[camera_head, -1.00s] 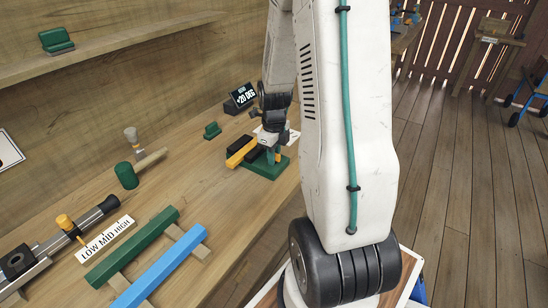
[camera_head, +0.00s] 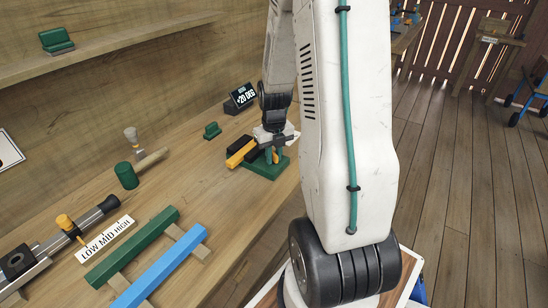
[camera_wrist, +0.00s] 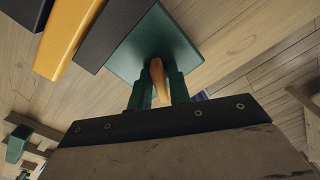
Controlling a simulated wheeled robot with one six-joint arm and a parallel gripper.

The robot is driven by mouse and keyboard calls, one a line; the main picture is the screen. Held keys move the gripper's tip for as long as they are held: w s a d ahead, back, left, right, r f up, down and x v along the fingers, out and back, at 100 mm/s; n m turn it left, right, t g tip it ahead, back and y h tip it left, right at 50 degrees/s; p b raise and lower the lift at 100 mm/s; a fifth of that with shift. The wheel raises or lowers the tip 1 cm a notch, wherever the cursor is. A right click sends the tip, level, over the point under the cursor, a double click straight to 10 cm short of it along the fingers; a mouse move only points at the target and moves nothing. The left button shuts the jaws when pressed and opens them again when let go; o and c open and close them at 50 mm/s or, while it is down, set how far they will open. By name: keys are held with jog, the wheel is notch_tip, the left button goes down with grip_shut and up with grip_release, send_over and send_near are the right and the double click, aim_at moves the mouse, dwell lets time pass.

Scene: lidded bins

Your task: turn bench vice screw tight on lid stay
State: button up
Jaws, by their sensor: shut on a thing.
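The bench vice stands on a green base plate (camera_head: 268,168) at the bench's right edge. Its dark jaws (camera_wrist: 112,32) lie on both sides of a yellow bar (camera_wrist: 68,38), which looks like the lid stay. The bar also shows in the head view (camera_head: 240,153). My gripper (camera_wrist: 158,88) is over the green base, its green fingers shut on the orange screw handle (camera_wrist: 157,72). In the head view, my gripper (camera_head: 272,153) partly hides the handle. Whether the jaws press firmly on the bar cannot be told.
A dark display (camera_head: 242,97) reading "+20 DEG" and a small green block (camera_head: 212,130) stand behind the vice. A mallet (camera_head: 127,175), a LOW MID HIGH scale (camera_head: 105,238), and green (camera_head: 135,247) and blue (camera_head: 160,268) bars lie to the left.

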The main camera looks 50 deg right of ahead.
aim_at(274, 153)
jog(key=o, duration=0.6)
jog(key=shift+c, duration=0.2)
jog(key=shift+r, duration=2.5)
